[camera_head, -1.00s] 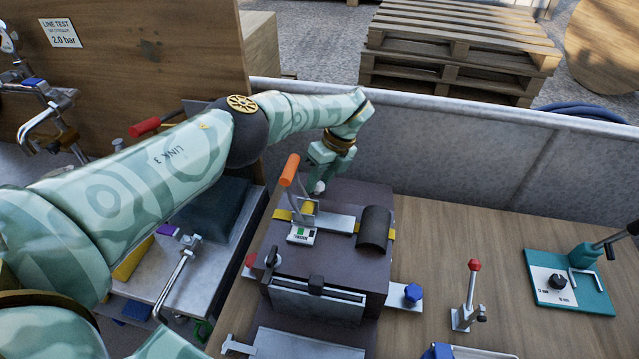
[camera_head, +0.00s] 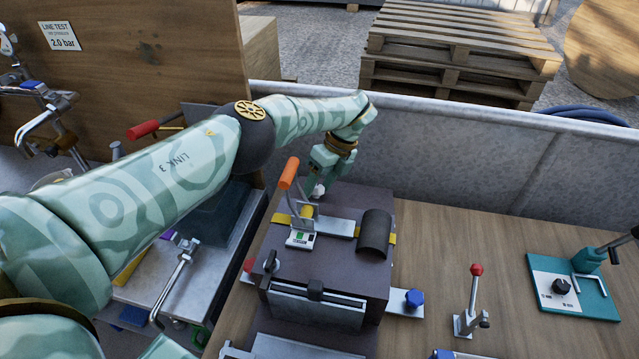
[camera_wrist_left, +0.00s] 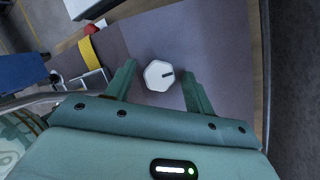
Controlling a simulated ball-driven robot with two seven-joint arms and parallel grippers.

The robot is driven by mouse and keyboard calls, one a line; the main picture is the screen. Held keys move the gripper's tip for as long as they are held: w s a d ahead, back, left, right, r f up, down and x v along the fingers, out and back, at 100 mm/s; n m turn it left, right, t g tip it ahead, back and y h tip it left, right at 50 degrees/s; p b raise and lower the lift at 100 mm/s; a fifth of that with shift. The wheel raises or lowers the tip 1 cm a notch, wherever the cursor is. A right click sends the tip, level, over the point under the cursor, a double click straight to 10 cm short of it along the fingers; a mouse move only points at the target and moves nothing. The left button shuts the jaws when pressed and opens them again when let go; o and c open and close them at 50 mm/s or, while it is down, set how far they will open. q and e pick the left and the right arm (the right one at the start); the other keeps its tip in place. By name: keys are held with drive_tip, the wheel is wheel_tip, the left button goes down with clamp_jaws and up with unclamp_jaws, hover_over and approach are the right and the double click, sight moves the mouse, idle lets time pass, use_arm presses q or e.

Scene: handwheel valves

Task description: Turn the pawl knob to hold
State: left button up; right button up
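A white faceted knob (camera_wrist_left: 158,76) with a dark pointer mark stands on the dark top face of the block (camera_head: 345,203). The mark points to the right in the left wrist view. In the head view the knob (camera_head: 318,190) shows only as a small white piece under my left gripper (camera_head: 318,183). My left gripper (camera_wrist_left: 158,70) is open in the wrist view, with one finger on each side of the knob and gaps between. My right gripper is in neither view.
An orange-handled lever (camera_head: 289,175) stands close to the left gripper, with a black cylinder (camera_head: 375,234) to the right on the block. A red-knobbed lever (camera_head: 473,295) and a teal-based fixture (camera_head: 595,294) stand farther right. A grey wall (camera_head: 440,155) runs behind.

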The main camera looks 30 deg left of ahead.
use_arm(q)
drive_tip(key=shift+r, duration=0.1)
drive_tip(key=shift+w+d+r, duration=0.1)
drive_tip(key=shift+w+r, duration=0.05)
drive_tip(key=shift+r, duration=0.2)
drive_tip(key=b+v, duration=1.3)
drive_tip(key=v, duration=0.2)
drive_tip(key=shift+b, duration=0.3)
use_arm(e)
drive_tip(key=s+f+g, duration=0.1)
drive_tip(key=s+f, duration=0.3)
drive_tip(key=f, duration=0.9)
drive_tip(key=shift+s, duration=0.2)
use_arm(q)
drive_tip(key=shift+w+d+r, duration=0.1)
drive_tip(key=shift+w+r, duration=0.05)
